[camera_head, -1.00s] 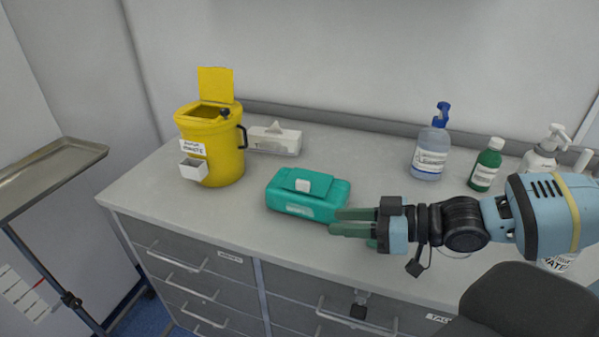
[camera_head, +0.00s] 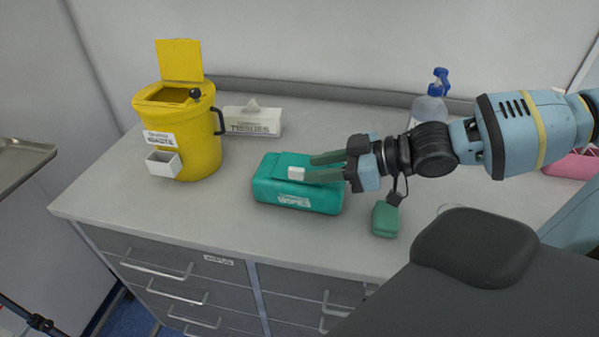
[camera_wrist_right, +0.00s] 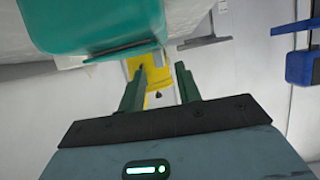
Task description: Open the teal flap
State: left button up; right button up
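A teal wipes pack (camera_head: 268,188) lies on the counter, left of centre in the head view. Its teal flap (camera_head: 262,164) lies flat on top and looks shut. A small white tab (camera_head: 296,173) is at the flap's front edge. My right gripper (camera_head: 309,168) comes in from the right over the pack, its fingers apart beside the tab. I cannot tell whether a finger touches it. In the right wrist view the gripper (camera_wrist_right: 160,70) is open and empty between its fingers. The teal pack (camera_wrist_right: 90,25) fills the upper left there. My left gripper is not in view.
A yellow waste bin (camera_head: 200,145) with its lid up stands at the left, next to a tissue box (camera_head: 252,122). A small green block (camera_head: 385,219) lies right of the pack. A blue-topped bottle (camera_head: 430,106) stands behind my arm.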

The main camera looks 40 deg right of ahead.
aim_at(303, 170)
jog(key=shift+w+a+f+b, duration=0.55)
jog(key=shift+w+f+b, duration=0.05)
jog(key=shift+w+f, duration=0.1)
jog(key=shift+b+x, duration=0.8)
jog(key=shift+b, duration=0.05)
jog(key=shift+w+a+r, duration=0.1)
jog(key=shift+w, duration=0.05)
jog(key=shift+a+r, duration=0.1)
jog(key=shift+c, duration=0.2)
grip_shut()
